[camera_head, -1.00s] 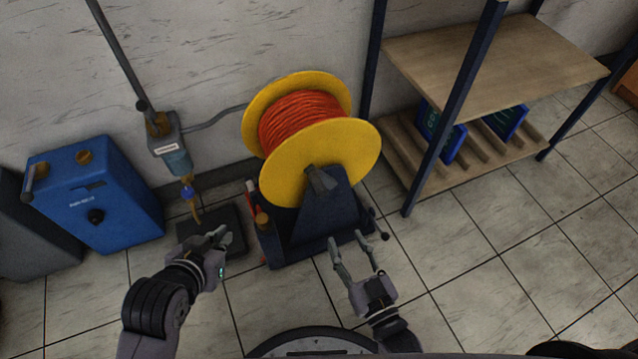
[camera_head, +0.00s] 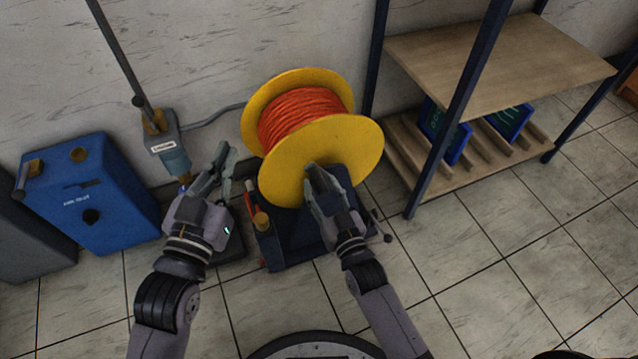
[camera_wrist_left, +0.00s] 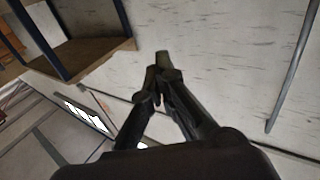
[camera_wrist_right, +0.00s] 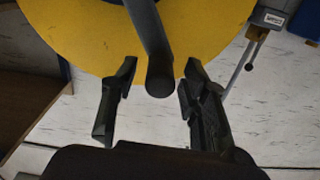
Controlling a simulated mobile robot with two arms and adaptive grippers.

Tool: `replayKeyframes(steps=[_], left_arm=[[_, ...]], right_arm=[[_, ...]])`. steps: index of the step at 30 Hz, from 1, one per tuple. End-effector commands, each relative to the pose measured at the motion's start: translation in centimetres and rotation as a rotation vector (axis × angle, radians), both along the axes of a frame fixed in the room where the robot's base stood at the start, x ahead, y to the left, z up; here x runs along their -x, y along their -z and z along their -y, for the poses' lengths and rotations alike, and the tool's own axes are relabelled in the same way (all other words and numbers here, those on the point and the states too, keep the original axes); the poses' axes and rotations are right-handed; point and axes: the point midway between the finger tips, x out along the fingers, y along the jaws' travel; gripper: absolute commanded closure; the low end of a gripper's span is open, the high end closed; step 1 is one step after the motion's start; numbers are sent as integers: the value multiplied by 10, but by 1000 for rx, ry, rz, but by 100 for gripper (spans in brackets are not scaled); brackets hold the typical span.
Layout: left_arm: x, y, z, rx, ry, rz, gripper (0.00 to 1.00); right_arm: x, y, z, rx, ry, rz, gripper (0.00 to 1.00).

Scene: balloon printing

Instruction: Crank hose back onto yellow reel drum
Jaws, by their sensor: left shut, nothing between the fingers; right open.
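The yellow reel drum (camera_head: 345,145) with orange hose (camera_head: 300,115) wound on it sits in a dark blue stand (camera_head: 290,240) against the wall. My right gripper (camera_head: 312,175) is open in front of the drum's near flange. In the right wrist view, a dark crank handle (camera_wrist_right: 158,75) stands out from the yellow flange (camera_wrist_right: 85,35), between the two open fingers (camera_wrist_right: 155,90); contact cannot be told. In the head view the gripper hides most of the crank. My left gripper (camera_head: 222,160) is shut and empty, raised left of the drum; it also shows in the left wrist view (camera_wrist_left: 160,75).
A blue box (camera_head: 90,195) stands at the left. A wall pipe with a valve unit (camera_head: 165,140) is behind my left gripper. A wooden shelf with dark posts (camera_head: 480,60) stands right of the reel.

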Motion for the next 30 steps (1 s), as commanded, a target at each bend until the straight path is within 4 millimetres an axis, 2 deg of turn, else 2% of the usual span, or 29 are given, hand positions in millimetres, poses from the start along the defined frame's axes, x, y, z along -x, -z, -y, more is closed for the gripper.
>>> replayKeyframes(steps=[7,18,30], left_arm=[[2,-23,3,34,7,128,100],[3,-29,3,41,9,153,100],[3,-28,3,40,8,151,100]], right_arm=[[-18,1,-7,0,1,0,59],[-21,0,-8,0,0,0,59],[-21,0,-8,0,0,0,85]])
